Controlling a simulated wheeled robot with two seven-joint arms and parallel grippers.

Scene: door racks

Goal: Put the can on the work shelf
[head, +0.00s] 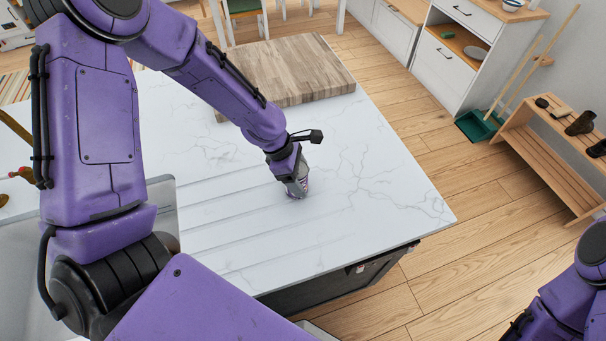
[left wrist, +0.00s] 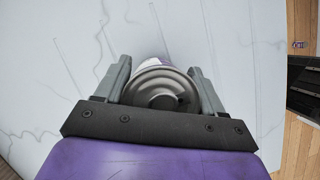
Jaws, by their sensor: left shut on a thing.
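The can (left wrist: 157,88) shows its round metal top in the left wrist view, with a purple and white side beyond it. My left gripper (left wrist: 163,82) has one finger on each side of the can and is shut on it. In the head view the left gripper (head: 298,187) points down at the white marble counter (head: 370,190), with a little of the can (head: 301,192) showing at its tips. I cannot tell whether the can touches the counter. My right arm shows at the lower right, but its gripper is out of view.
A wooden board (head: 290,70) lies at the counter's far side. Grooves run across the counter left of the can. A wooden rack (head: 548,150) with dark items stands at the right, beside a green dustpan (head: 478,126). A white cabinet (head: 450,70) stands behind. Wooden floor (head: 440,165) lies between.

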